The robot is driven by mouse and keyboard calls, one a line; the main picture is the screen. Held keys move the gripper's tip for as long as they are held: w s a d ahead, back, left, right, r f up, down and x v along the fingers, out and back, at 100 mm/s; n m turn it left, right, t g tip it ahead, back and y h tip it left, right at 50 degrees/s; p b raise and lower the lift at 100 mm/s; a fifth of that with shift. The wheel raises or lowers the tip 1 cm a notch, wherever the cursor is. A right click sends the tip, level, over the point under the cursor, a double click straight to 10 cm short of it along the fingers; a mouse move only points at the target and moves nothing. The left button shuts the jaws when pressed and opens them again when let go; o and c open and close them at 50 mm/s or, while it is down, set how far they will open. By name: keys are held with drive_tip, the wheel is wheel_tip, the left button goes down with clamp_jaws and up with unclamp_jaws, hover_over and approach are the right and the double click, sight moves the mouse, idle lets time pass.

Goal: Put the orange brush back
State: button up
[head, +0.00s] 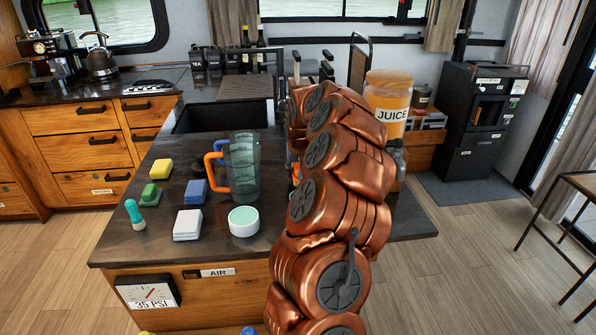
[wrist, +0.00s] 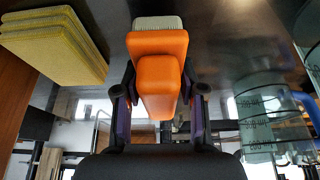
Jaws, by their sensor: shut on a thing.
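In the wrist view an orange brush (wrist: 160,92) with a block-shaped handle and pale bristles (wrist: 157,22) sits between the two fingers of my gripper (wrist: 158,80). The gripper is shut on it. The bristle end points away from the palm, towards the dark counter surface. I cannot tell whether the bristles touch it. In the head view my copper-coloured arm hides the gripper and most of the space around it.
A clear pitcher (head: 244,168) stands on the dark counter (head: 150,255), left of my arm. A juice jar (head: 390,100) stands right.

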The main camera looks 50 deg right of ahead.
drive_tip(key=shift+f, duration=0.5)
drive_tip(key=shift+f+b, duration=0.3)
drive_tip(key=shift+b, duration=0.15)
drive_tip(key=o, duration=1.2)
drive_tip(key=shift+r+p, duration=0.3)
drive_tip(key=shift+p, duration=0.55)
